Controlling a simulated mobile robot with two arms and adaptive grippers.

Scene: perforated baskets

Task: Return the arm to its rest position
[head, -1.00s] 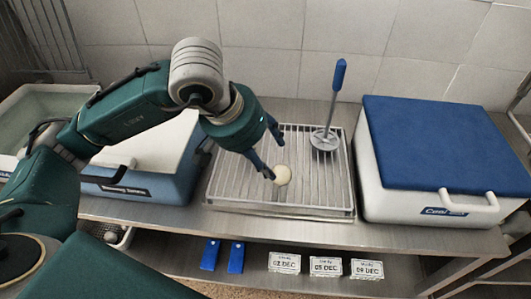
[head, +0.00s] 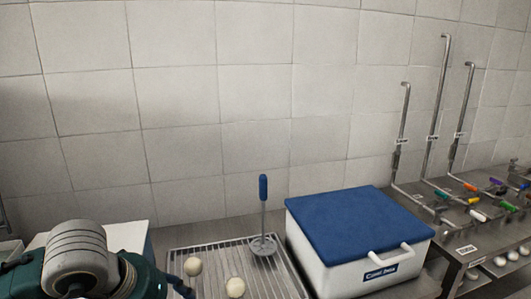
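My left arm comes in at the bottom left. Its gripper (head: 181,288) is at the bottom edge, left of and close to two cream balls on the wire rack. One finger shows, and the rest is cut off or hidden, so I cannot tell whether it is open or shut. One ball (head: 193,266) lies at the rack's left side, and the other ball (head: 235,287) lies nearer the front. My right gripper is not in view.
A wire rack (head: 210,247) holds a blue-handled masher (head: 263,215), standing upright. A white cool box with a blue lid (head: 355,225) stands to its right. Farther right is a steel bench with pipes (head: 433,120) and coloured valve handles. A tiled wall closes the back.

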